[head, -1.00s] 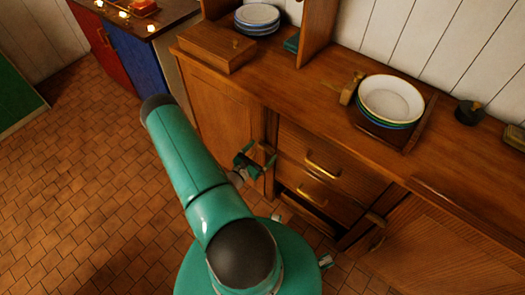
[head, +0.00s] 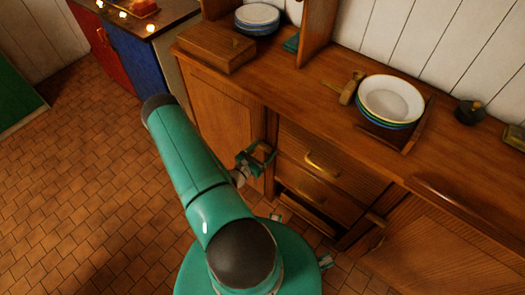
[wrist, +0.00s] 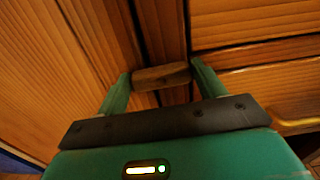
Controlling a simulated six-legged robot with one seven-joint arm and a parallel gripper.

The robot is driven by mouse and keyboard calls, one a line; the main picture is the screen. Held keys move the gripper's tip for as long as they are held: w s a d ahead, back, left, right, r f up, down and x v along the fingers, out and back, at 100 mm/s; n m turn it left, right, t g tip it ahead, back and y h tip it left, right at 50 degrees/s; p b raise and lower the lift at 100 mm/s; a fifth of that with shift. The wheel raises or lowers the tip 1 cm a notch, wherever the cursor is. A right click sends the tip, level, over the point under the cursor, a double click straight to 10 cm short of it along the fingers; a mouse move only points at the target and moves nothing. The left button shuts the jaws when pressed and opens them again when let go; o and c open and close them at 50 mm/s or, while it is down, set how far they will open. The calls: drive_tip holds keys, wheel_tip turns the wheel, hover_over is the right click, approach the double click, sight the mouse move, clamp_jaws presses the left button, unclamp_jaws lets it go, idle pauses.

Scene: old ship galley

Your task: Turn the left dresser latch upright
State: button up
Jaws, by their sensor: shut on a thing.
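The left dresser latch (wrist: 161,77) is a small wooden bar. In the wrist view it lies nearly level across the dark seam between the left door and the drawer section, its right end slightly higher. My gripper (wrist: 161,83) is shut on it, with one green finger at each end of the bar. In the head view my gripper (head: 259,156) is at the right edge of the left door (head: 220,120), beside the drawers. The latch cannot be made out clearly there behind the fingers.
Drawers with brass handles (head: 322,162) are right of my gripper; the lower one stands slightly open. Another latch (head: 375,219) lies sideways by the right door. The dresser top holds a wooden box (head: 215,47) and stacked bowls (head: 391,98). Tiled floor is clear at left.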

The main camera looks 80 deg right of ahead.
drive_tip(key=shift+w, duration=0.1)
drive_tip(key=n, duration=0.4)
drive_tip(key=shift+w, duration=0.15)
drive_tip(key=n, duration=0.4)
drive_tip(key=shift+f+n, duration=0.1)
drive_tip(key=shift+n, duration=0.2)
drive_tip(key=n, duration=0.4)
drive_tip(key=shift+d+f+n, duration=0.1)
drive_tip(key=shift+n, duration=0.2)
drive_tip(key=n, duration=0.4)
drive_tip(key=shift+f, duration=0.1)
drive_tip(key=shift+n, duration=0.3)
drive_tip(key=o, duration=1)
